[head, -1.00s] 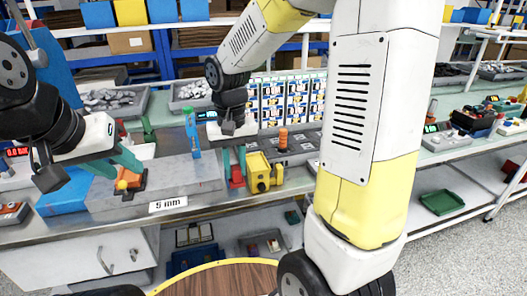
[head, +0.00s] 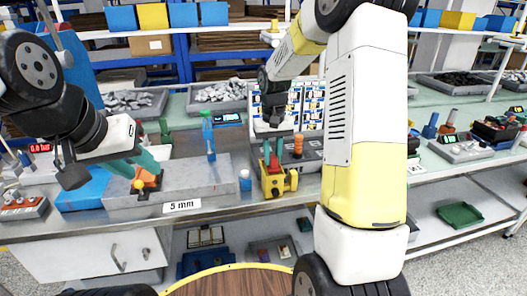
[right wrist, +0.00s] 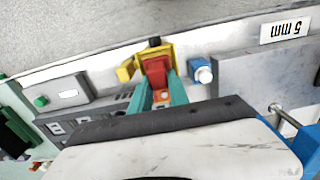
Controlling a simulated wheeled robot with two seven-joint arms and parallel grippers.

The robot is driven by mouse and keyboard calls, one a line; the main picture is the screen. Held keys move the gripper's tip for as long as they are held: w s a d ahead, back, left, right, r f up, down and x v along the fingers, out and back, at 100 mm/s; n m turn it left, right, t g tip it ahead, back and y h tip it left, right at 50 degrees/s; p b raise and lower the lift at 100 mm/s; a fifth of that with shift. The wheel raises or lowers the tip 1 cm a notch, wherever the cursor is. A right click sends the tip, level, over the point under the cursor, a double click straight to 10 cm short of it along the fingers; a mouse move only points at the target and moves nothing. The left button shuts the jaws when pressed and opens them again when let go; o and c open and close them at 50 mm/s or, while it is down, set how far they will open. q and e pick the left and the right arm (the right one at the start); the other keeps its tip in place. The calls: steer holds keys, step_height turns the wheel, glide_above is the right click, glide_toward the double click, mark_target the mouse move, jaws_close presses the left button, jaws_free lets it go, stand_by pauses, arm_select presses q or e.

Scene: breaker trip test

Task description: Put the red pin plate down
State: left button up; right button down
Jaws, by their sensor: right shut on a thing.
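My right gripper (head: 273,152) is shut on the red pin plate (head: 273,166) and holds it upright at the yellow fixture (head: 280,183) on the bench. In the right wrist view the red pin plate (right wrist: 156,70) shows between the teal fingertips (right wrist: 158,88), overlapping the yellow fixture (right wrist: 126,73). I cannot tell whether the plate touches the fixture or hovers just over it. My left gripper (head: 143,168) is at the orange piece (head: 150,179) on a dark base at the grey block's left end; its finger gap is unclear.
A blue-and-white knob (head: 245,180) stands just left of the fixture. Grey parts trays (head: 217,104) stand at the back.

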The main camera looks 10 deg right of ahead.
steer(key=shift+f, duration=0.3)
steer(key=c, duration=1.3)
jaws_free()
steer(key=shift+f, duration=0.15)
steer(key=shift+o, duration=0.2)
